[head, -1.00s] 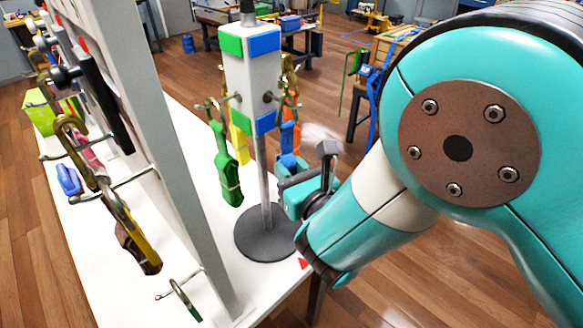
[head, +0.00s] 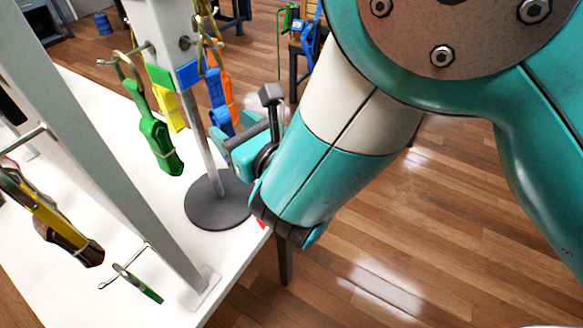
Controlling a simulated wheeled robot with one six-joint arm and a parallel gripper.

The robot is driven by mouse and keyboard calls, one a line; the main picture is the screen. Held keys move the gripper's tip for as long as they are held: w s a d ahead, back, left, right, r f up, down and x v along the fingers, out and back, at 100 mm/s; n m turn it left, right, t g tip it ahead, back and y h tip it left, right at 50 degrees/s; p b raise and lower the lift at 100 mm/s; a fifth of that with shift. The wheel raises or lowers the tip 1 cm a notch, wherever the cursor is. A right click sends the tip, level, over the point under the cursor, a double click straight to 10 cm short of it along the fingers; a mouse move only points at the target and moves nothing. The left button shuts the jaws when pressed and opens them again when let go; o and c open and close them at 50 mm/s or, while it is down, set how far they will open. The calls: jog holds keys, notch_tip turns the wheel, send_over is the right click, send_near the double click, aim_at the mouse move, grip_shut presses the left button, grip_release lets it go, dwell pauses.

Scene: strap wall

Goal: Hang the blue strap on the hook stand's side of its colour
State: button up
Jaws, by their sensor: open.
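The blue strap (head: 218,98) hangs at the hook stand (head: 203,152), on the side marked with a blue patch (head: 189,74). Its lower end is partly behind my gripper (head: 245,128). My gripper is open, just right of the stand's pole and close to the strap's lower end. I cannot tell whether they touch. The stand's left side has a green patch (head: 160,76), and a green strap (head: 155,140) hangs from a hook there. A yellow strap (head: 171,107) and an orange strap (head: 228,95) hang on the far sides. The stand's top is out of view.
A grey upright frame (head: 95,150) stands at the left, with hooks and a yellow and brown strap (head: 50,215). A small hook with a green piece (head: 135,284) is low down. The white table (head: 105,100) ends near the stand's base (head: 218,208). Wooden floor is clear at the right.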

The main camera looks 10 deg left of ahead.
jog(key=f+b+v, duration=0.1)
jog(key=b+v, duration=1.4)
jog(key=b, duration=0.5)
jog(key=w+d+f+m+g+h+p, duration=0.1)
jog(key=d+m+g+h+p, duration=0.3)
jog(key=m, duration=0.6)
jog(key=w+d+f+m+h+p, duration=0.1)
jog(key=w+d+m+h+p, duration=0.3)
jog(key=m, duration=0.6)
jog(key=s+d+r+m+g+h+p, duration=0.1)
jog(key=s+d+m+g, duration=0.5)
jog(key=m, duration=1.3)
jog(key=shift+s+d+r+g+h+p, duration=0.4)
jog(key=shift+s+d+p, duration=0.9)
jog(key=shift+s+d, duration=1.1)
jog(key=shift+w, duration=0.1)
